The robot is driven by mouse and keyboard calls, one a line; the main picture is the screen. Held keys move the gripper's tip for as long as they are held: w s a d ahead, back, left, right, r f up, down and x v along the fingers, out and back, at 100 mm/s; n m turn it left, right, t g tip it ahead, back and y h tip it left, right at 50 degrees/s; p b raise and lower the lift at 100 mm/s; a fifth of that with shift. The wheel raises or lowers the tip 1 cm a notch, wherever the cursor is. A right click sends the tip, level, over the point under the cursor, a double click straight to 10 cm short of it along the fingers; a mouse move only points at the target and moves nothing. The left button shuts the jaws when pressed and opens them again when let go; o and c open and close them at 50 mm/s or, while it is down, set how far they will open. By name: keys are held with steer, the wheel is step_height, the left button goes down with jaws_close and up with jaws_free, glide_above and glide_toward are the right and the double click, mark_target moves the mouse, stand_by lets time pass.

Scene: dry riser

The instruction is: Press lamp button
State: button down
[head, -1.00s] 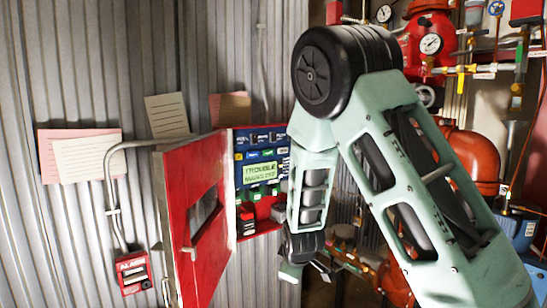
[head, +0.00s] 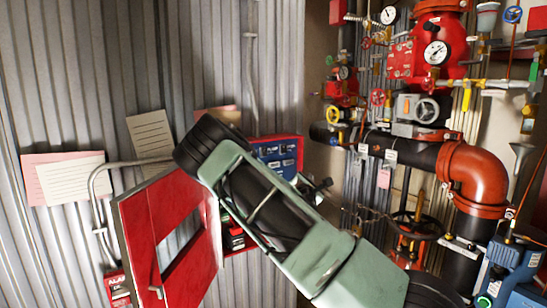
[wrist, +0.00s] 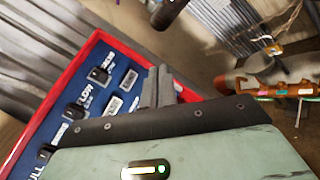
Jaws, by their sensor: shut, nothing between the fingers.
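The red-framed alarm panel (head: 291,146) with a blue face is on the corrugated wall in the head view, and my arm covers much of it. In the wrist view the blue face (wrist: 57,123) shows black switches or buttons (wrist: 100,76) with white labels, tilted and too blurred to read fully. I cannot tell which one is the lamp button. My gripper (wrist: 158,85) is shut and empty, with its grey fingers over the right part of the blue face. I cannot tell whether the fingertips touch it. In the head view the fingers are not clearly seen.
The panel's red door (head: 143,222) stands open at the left, close to my arm. A bent grey conduit (head: 97,178) runs down to a red alarm box (head: 116,287). Orange and black pipes (head: 475,172), valves and gauges fill the right side. A blue pump (head: 512,270) is at lower right.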

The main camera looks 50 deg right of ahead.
steer(key=shift+w+d+r+n+t, duration=0.15)
steer(key=shift+w+r+n, duration=0.15)
steer(key=shift+r, duration=0.2)
steer(key=shift+w+d+r+n+t, duration=0.15)
steer(key=shift+r+n, duration=0.15)
steer(key=shift+r, duration=0.2)
glide_toward(294, 161)
steer(key=d, duration=0.4)
steer(key=shift+w+d+r+b, duration=0.1)
steer(key=shift+w+r+b, duration=0.2)
steer(key=shift+w+b, duration=0.35)
steer(key=shift+w, duration=0.3)
stand_by(0.9)
steer(key=shift+w+d, duration=0.15)
steer(key=shift+w, duration=0.1)
